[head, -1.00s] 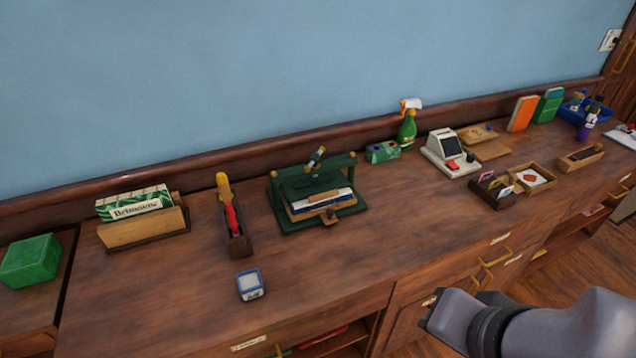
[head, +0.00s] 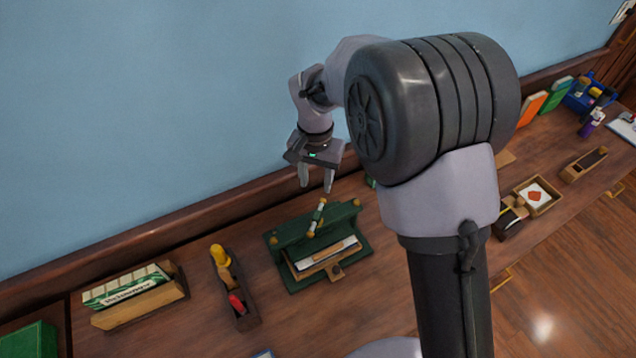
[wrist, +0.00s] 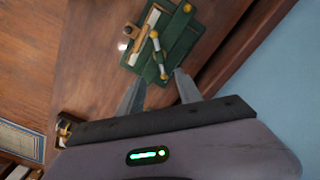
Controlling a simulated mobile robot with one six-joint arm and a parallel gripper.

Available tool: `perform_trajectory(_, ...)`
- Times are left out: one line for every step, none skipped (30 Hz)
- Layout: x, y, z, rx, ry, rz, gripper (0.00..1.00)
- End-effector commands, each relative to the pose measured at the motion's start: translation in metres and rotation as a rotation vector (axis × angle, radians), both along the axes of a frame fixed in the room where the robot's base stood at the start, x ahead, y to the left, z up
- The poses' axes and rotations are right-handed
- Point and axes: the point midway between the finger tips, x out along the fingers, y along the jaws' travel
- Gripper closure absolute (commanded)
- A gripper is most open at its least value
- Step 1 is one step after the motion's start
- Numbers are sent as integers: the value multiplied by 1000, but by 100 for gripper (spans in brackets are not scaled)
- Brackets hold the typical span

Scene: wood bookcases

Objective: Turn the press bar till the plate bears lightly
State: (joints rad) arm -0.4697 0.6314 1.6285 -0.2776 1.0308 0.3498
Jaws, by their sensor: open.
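The green book press (head: 291,247) stands on the wood counter near the wall. Its press bar (head: 316,217) is a short rod with brass-coloured ends on top, slanting in the head view. A book or stack with a pale top (head: 327,256) lies in the press, under the plate, whose contact with it I cannot make out. My gripper (head: 317,188) is open and empty, fingers pointing down, above and just behind the bar in the head view.
A holder with green-and-white boxes (head: 135,296) and a narrow wooden box with yellow and red-handled items (head: 234,297) stand left of the press. An open tray with a card (head: 538,197) is at right. My arm hides the counter's middle right.

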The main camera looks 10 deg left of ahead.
Motion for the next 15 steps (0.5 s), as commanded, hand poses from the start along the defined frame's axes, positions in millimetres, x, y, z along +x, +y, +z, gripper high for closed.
perform_trajectory(-1,-1,-17,-1,4,-1,58)
perform_trajectory(-1,-1,-27,-1,4,0,58)
perform_trajectory(-1,-1,-39,-1,4,1,58)
perform_trajectory(-1,-1,-49,-2,4,0,58)
perform_trajectory(-1,-1,-58,-2,5,-1,58)
perform_trajectory(-1,-1,-71,-1,5,-1,58)
perform_trajectory(-1,-1,-80,-1,4,0,58)
perform_trajectory(-1,-1,-89,-1,4,0,58)
perform_trajectory(-1,-1,-100,-1,4,-1,58)
perform_trajectory(-1,-1,-108,-2,3,-1,58)
perform_trajectory(-1,-1,-115,0,4,-1,58)
perform_trajectory(-1,-1,-123,-1,3,-1,58)
perform_trajectory(-1,-1,-129,-1,3,-1,58)
perform_trajectory(0,-1,-134,0,2,0,58)
perform_trajectory(0,-1,-139,-1,2,0,58)
